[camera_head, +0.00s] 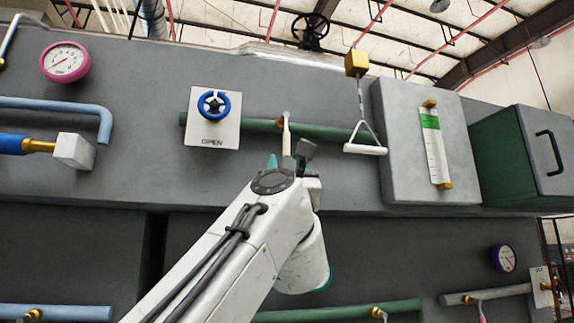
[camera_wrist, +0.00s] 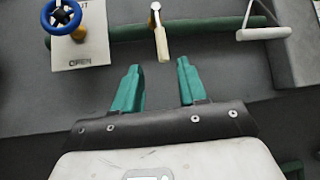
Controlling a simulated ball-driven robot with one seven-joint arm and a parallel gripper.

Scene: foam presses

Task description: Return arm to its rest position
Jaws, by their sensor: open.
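My gripper (camera_wrist: 158,88) shows in the wrist view with two green fingers apart and nothing between them. It points toward the grey press wall, just below a cream-handled lever (camera_wrist: 161,42) on the green pipe (camera_wrist: 205,30). In the head view my white arm reaches up from the bottom centre, and its wrist hides most of the gripper. The lever (camera_head: 286,137) hangs down from the green pipe (camera_head: 258,125) just above the wrist. I cannot tell from the head view whether the fingers touch anything; in the wrist view they look apart from the lever.
A blue valve wheel (camera_head: 214,104) on an OPEN plate is left of the lever. A white pull handle (camera_head: 365,148) hangs to the right. A grey box with a green-and-white gauge (camera_head: 433,147) and a green cabinet (camera_head: 525,155) stand further right. A pink gauge (camera_head: 65,62) is at left.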

